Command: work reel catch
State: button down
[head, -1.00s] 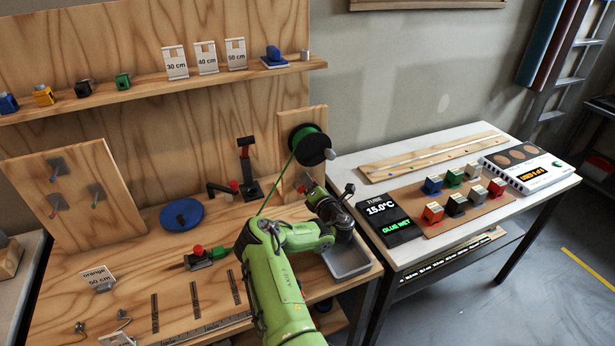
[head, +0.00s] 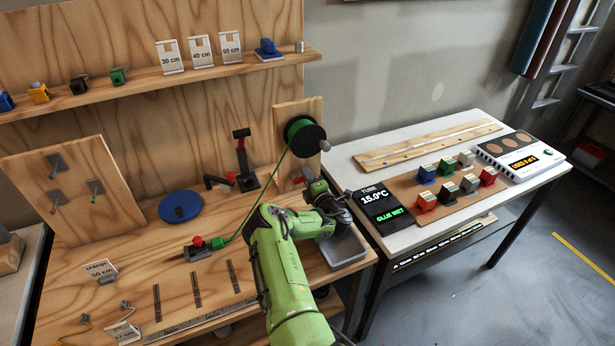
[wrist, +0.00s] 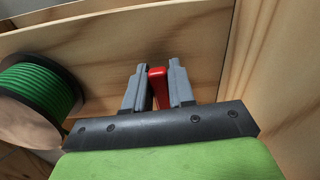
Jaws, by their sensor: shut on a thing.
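The reel (head: 304,135) is a black spool wound with green cord, on an upright wooden board (head: 283,118) at the bench's back right. In the wrist view the reel (wrist: 40,97) is at the left. The catch (wrist: 157,86) shows there as a red lever at the board, between the two grey fingers of my gripper (wrist: 157,76). My gripper is shut on it. In the head view my gripper (head: 313,186) is low in front of the board, below the reel; the catch is mostly hidden there. Green cord (head: 262,195) runs from the reel to a red-topped clamp (head: 197,243).
A grey tray (head: 345,250) sits under my wrist at the bench's right edge. A blue disc (head: 180,206) and a black lever stand (head: 244,165) are to the left. The side table holds a tube display (head: 383,208) and several coloured blocks.

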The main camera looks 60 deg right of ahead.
jog(key=shift+f, duration=0.1)
jog(key=c, duration=1)
grip_release()
jog(key=shift+c, duration=0.2)
